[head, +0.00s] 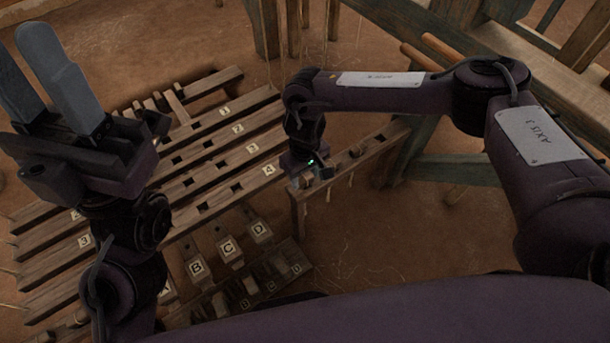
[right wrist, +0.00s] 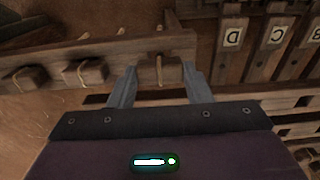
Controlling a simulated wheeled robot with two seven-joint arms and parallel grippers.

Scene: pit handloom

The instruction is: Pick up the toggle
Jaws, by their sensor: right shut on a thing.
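The toggle (right wrist: 168,73) is a small brown wooden block on the face of a wooden rail (right wrist: 120,58). In the right wrist view it sits between the two grey fingertips of my right gripper (right wrist: 160,85), which is shut on it. In the head view my right gripper (head: 308,180) is at the near left end of the rail (head: 375,150), and its wrist largely hides the toggle. My left gripper (head: 42,85) is raised at the far left, open and empty, away from the rail.
Two more wooden blocks (right wrist: 85,71) (right wrist: 31,77) sit along the same rail. A slatted frame (head: 225,130) with numbered slats lies to the left. Lettered wooden blocks (head: 228,250) stand in front of it. Loom beams (head: 500,65) run behind my right arm. Bare earth floor lies right of the rail.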

